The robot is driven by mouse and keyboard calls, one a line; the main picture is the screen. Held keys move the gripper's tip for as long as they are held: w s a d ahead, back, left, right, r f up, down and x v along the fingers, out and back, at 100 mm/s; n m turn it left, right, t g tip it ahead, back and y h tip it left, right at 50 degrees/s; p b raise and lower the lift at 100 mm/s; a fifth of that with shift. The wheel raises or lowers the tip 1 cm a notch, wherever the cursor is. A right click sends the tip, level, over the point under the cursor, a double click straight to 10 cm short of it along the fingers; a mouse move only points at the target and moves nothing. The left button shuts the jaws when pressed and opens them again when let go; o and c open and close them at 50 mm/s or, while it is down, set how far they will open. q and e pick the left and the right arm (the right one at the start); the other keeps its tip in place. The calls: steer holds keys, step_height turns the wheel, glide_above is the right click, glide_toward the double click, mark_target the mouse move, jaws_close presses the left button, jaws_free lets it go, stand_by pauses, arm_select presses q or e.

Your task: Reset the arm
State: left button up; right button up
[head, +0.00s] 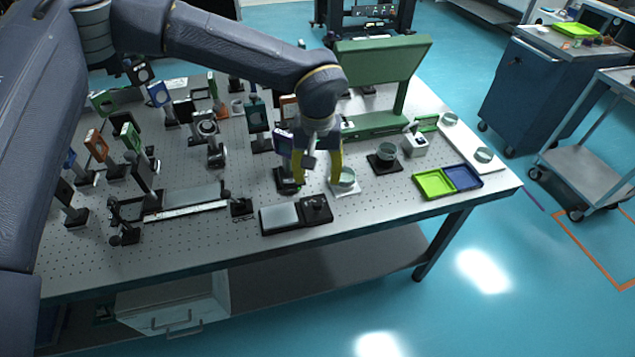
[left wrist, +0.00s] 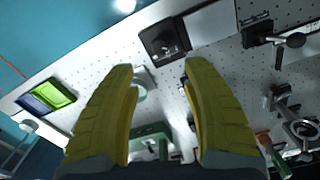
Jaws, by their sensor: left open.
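My left arm reaches in from the left over the optical table (head: 215,250). My left gripper (head: 317,181) has yellow fingers pointing down and apart, above the table near its front edge. In the left wrist view the gripper (left wrist: 158,75) is open, with nothing held between its fingers. A small glass dish on a white square base (head: 346,187) is by the right finger in the head view; the dish also shows between the fingers in the left wrist view (left wrist: 140,90). I cannot tell whether a finger touches it. My right gripper is in neither view.
Several optical mounts, such as a dark post mount (head: 214,150), crowd the table's left and middle. A black-and-grey device (head: 296,214) lies at the front edge. Green and blue trays (head: 434,184) lie right. A green panel stand (head: 380,62) rises behind the gripper.

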arm_select(q)
steer(key=shift+r, duration=0.45)
